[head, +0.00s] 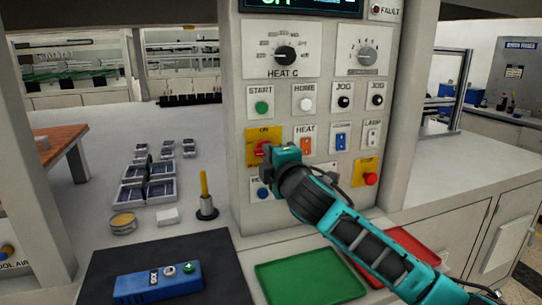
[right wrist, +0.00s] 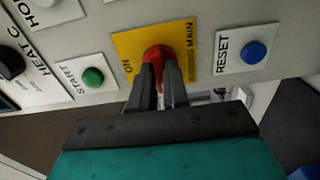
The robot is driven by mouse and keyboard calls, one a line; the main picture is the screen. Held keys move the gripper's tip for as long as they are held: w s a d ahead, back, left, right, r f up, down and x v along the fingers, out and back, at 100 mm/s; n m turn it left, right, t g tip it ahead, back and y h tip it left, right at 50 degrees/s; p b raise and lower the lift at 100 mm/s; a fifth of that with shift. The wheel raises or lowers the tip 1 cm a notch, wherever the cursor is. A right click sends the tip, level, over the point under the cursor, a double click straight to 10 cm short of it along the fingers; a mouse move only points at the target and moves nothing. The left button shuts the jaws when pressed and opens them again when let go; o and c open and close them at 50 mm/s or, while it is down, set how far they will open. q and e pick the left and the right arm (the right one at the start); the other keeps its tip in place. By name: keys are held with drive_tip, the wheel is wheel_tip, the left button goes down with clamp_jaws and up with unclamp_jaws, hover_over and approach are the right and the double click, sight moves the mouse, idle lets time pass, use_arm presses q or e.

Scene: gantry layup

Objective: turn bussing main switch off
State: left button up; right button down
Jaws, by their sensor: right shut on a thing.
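The main switch is a red rotary knob (head: 262,149) on a yellow plate (head: 251,156) at the lower left of the grey control panel (head: 325,205). In the right wrist view the knob (right wrist: 156,52) sits on its yellow plate (right wrist: 123,45), with ON readable at one side and MAIN at the other. My right gripper (right wrist: 158,72) is shut on the red knob, a finger on each side. In the head view this gripper (head: 270,152) hides the knob's right part. The fingers cover much of the handle, so its exact angle is hard to tell. My left gripper is not in view.
Below are a green tray (head: 310,280), a red tray (head: 408,252) and a blue box (head: 150,287).

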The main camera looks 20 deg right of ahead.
idle(0.4)
drive_tip(key=c, duration=1.1)
unclamp_jaws()
drive_tip(key=s, duration=0.8)
drive_tip(key=s+b, duration=0.1)
drive_tip(key=s, duration=0.4)
drive_tip(key=shift+d, duration=0.25)
